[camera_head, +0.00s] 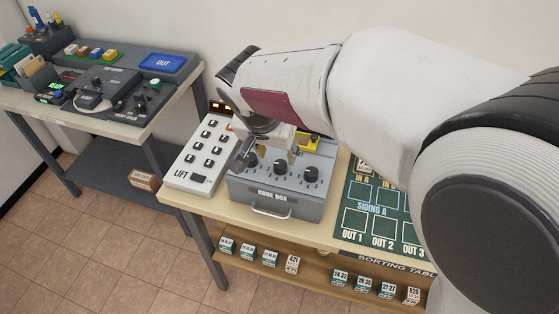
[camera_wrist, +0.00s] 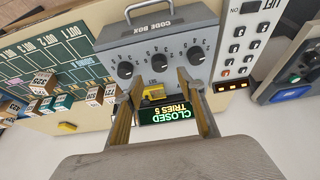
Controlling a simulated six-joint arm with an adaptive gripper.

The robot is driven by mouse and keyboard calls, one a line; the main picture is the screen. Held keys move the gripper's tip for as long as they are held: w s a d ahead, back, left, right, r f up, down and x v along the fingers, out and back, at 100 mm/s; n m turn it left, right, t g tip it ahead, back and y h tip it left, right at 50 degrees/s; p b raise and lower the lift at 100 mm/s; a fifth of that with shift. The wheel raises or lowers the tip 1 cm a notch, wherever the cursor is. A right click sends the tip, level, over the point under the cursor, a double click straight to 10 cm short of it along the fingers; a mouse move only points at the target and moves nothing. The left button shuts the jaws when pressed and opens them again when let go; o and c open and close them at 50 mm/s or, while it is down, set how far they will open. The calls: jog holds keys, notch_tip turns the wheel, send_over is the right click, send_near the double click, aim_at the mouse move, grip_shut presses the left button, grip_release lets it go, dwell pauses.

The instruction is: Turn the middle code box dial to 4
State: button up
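The grey code box (camera_head: 235,190) stands on the table with three black dials in a row on its sloped face. The middle dial (camera_head: 280,166) sits between the left dial (camera_head: 251,160) and the right dial (camera_head: 311,173). In the wrist view the box appears turned around, with the middle dial (camera_wrist: 159,62) just beyond my fingertips. The dial's exact setting is too small to read. My gripper (camera_wrist: 157,82) is open and empty, its fingers apart above the rear of the box. In the head view my gripper (camera_head: 270,146) partly hides the box's back.
A yellow part (camera_wrist: 154,91) marked SET lies between my fingers. The display (camera_wrist: 172,114) reads CLOSED, TRIES 5. The white LIFT panel (camera_head: 202,158) stands close left of the box; the green sorting board (camera_head: 381,211) lies right. A handle (camera_head: 270,213) projects in front.

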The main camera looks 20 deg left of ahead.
aim_at(280, 164)
jog(key=shift+x, duration=3.35)
jog(key=c, duration=1.1)
